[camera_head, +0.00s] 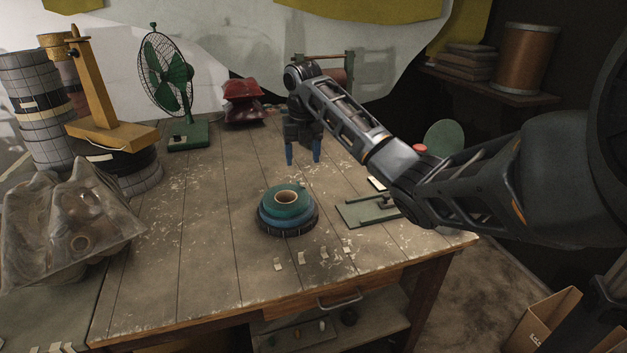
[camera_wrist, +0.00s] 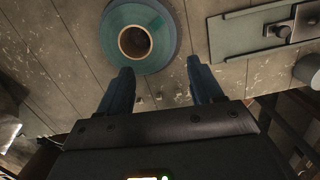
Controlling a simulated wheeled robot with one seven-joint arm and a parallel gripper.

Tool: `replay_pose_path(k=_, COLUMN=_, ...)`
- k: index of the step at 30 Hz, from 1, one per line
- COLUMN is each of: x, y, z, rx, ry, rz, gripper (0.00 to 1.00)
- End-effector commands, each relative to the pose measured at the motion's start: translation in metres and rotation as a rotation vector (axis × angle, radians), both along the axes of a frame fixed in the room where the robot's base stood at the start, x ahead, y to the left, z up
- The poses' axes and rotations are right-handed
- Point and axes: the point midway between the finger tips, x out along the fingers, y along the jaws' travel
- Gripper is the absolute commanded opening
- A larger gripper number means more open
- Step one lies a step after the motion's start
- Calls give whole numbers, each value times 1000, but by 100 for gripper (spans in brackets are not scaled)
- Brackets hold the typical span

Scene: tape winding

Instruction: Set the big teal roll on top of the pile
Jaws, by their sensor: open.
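A pile of tape rolls stands on the wooden table: a dark roll (camera_head: 288,231) at the bottom, a blue roll (camera_head: 268,218) above it, and a teal roll (camera_head: 287,210) with a tan core on top. The teal roll (camera_wrist: 164,40) also shows from above in the wrist view, with a blue edge around it. My gripper (camera_head: 303,157) is open and empty. It points down above the table, behind the pile and apart from it. No other teal roll stands out.
A green metal plate with a fitting (camera_head: 358,214) lies right of the pile. A green fan (camera_head: 168,85), yellow stand (camera_head: 113,135) and crumpled grey carton (camera_head: 75,225) are at the left. The wooden table (camera_head: 200,260) is bare around the pile, apart from small scraps in front.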

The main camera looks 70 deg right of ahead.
Motion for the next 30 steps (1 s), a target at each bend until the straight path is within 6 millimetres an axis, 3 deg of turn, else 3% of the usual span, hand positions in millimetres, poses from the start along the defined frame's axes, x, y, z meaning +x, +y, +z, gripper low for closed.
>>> replay_pose_path(k=8, x=2, y=3, z=0, rx=2, ry=-4, rz=-1, gripper=66)
replay_pose_path(k=11, x=15, y=19, z=-12, rx=14, ry=-40, rz=-18, gripper=66)
replay_pose_path(k=14, x=43, y=56, z=-37, rx=41, ry=-126, rz=-64, gripper=66)
replay_pose_path(k=18, x=88, y=135, z=-79, rx=122, ry=-296, rz=-192, gripper=66)
replay_pose_path(k=21, x=110, y=193, z=-103, rx=199, ry=-408, rz=-306, gripper=66)
replay_pose_path(k=26, x=122, y=282, z=-133, rx=342, ry=-551, rz=-507, gripper=66)
replay_pose_path(k=30, x=113, y=349, z=-151, rx=470, ry=-640, rz=-691, gripper=66)
